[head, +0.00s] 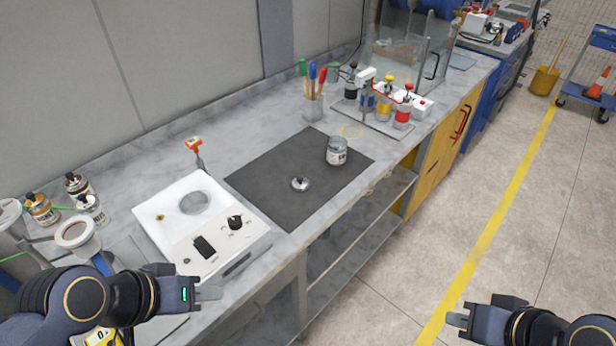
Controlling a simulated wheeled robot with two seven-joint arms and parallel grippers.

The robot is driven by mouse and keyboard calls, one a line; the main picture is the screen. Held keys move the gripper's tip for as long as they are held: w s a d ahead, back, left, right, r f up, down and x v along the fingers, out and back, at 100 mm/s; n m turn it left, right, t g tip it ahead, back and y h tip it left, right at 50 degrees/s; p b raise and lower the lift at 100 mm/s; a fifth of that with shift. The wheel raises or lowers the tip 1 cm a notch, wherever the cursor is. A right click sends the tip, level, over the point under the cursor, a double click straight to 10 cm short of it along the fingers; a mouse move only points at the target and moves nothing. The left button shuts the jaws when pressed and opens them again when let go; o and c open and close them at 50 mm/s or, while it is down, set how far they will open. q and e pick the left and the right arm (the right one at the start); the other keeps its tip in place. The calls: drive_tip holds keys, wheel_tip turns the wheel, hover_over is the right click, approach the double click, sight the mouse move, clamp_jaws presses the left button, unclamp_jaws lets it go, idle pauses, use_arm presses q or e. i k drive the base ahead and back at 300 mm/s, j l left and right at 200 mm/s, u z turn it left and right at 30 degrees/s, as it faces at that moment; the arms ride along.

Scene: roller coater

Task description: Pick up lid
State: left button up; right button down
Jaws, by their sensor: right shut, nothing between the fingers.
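A small round silver lid (300,184) with a knob lies on the dark grey mat (265,193) on the worktop. An open-looking jar (337,151) with a label stands on the same mat, behind and to the right of the lid. My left gripper (210,293) is at the front edge of the worktop, in front of the white device and well apart from the lid. Its fingers show edge-on, so their opening is unclear. My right gripper (457,320) is shut and empty over the floor at the lower right, away from the worktop.
A white device (190,217) with a round plate and knob stands left of the mat. Cans (91,208) crowd the far left. A tool cup (313,107) and a rack of coloured bottles (383,106) stand behind the mat. Open shelves (350,235) lie below the worktop.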

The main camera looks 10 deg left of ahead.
sight(299, 184)
drive_tip(key=i+l+u, duration=0.3)
drive_tip(key=i+l, duration=0.2)
drive_tip(key=l, duration=0.15)
drive_tip(key=i+l+u, duration=0.15)
drive_tip(key=l, duration=0.2)
drive_tip(key=i+l+u, duration=0.1)
drive_tip(key=i+l, duration=0.15)
drive_tip(key=i+l+u, duration=0.15)
drive_tip(key=l, duration=0.35)
drive_tip(key=i, duration=0.05)
